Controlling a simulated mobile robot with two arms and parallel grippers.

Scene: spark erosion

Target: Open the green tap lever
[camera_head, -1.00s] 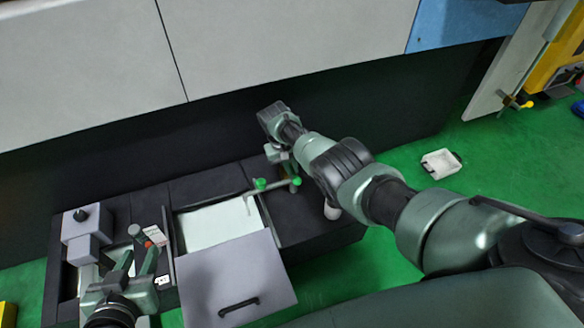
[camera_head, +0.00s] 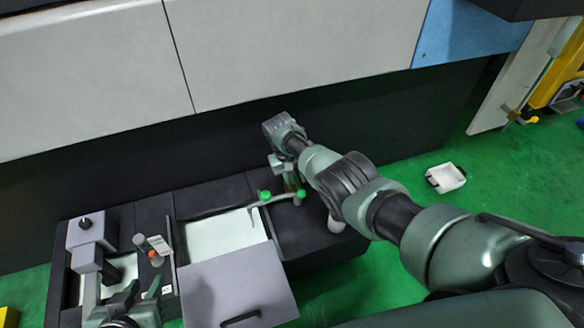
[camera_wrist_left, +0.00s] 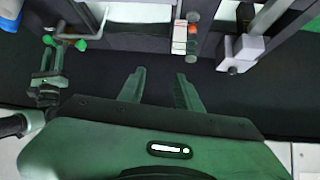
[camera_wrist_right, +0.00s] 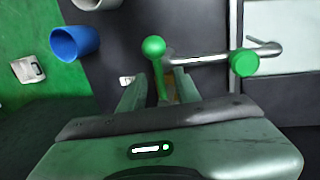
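The tap is a metal pipe with green ends on the dark bench; in the right wrist view its metal spout (camera_wrist_right: 205,59) runs sideways to a green knob (camera_wrist_right: 243,63). The green tap lever (camera_wrist_right: 160,80), with a round green end, points down between the fingers of my right gripper (camera_wrist_right: 160,92). Those fingers stand apart, one on each side of the lever; contact is not clear. In the head view the tap's green ends (camera_head: 265,196) show below my right wrist. My left gripper (camera_wrist_left: 160,82) is open and empty at the bench's left part.
A grey lid with a black handle (camera_head: 235,285) lies before a white-lined basin (camera_head: 225,236). A blue cup (camera_wrist_right: 74,43) stands beside the tap. A white tray (camera_head: 446,178) lies on the green floor at right. The dark machine wall (camera_head: 390,125) rises behind the bench.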

